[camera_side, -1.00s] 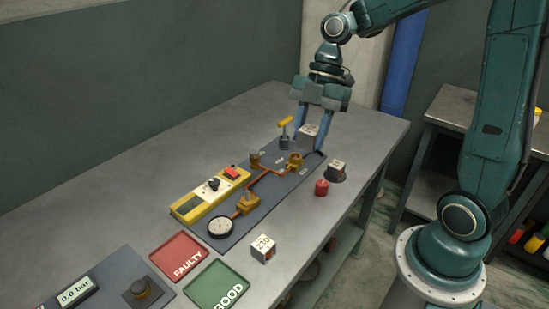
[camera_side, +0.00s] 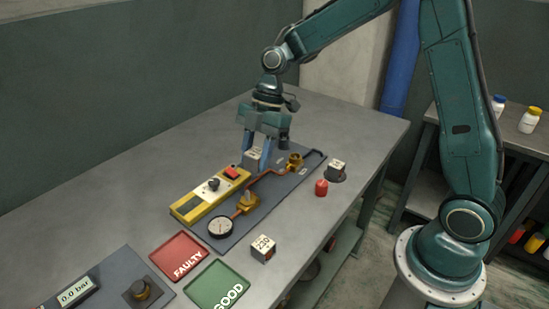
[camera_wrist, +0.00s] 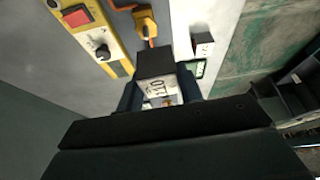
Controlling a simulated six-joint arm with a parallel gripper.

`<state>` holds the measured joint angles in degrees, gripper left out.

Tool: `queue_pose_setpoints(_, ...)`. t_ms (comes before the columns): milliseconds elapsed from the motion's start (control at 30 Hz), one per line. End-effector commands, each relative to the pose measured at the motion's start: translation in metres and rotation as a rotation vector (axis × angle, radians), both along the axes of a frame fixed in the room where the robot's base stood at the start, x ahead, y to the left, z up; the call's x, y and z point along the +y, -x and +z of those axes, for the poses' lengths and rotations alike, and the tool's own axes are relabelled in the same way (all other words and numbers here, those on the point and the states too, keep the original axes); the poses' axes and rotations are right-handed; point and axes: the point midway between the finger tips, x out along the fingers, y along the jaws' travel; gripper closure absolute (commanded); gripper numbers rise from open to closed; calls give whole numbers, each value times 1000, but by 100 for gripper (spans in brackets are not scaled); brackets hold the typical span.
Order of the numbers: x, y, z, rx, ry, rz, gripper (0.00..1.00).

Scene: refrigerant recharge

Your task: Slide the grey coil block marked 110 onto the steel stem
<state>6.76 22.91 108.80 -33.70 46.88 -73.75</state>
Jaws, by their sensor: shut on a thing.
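My gripper (camera_side: 257,150) is shut on the grey coil block (camera_side: 252,158) and holds it upright over the far part of the dark panel, beside the yellow instrument. In the wrist view the block (camera_wrist: 156,88) shows its 110 marking between my fingers. The block and fingers hide the brass fitting beneath them. I cannot see the steel stem there, nor tell whether the block is around it or above it. A nearer brass valve (camera_side: 248,202) stands clear on the panel.
The yellow instrument (camera_side: 210,196) lies close left of the block. A round gauge (camera_side: 221,228), another brass fitting (camera_side: 295,160) and copper pipes are on the panel. A block marked 230 (camera_side: 263,248), a red cap (camera_side: 321,187), the FAULTY tray (camera_side: 165,252) and GOOD tray (camera_side: 203,279) stand nearer.

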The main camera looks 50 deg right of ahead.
Motion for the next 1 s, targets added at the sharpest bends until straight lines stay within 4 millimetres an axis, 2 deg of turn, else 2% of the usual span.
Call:
queue_pose_setpoints(233,17,-16,-16,-3,2,2,86)
queue_pose_setpoints(667,19,-17,-23,0,2,0,86)
queue_pose_setpoints(1000,19,-17,-44,0,2,0,86)
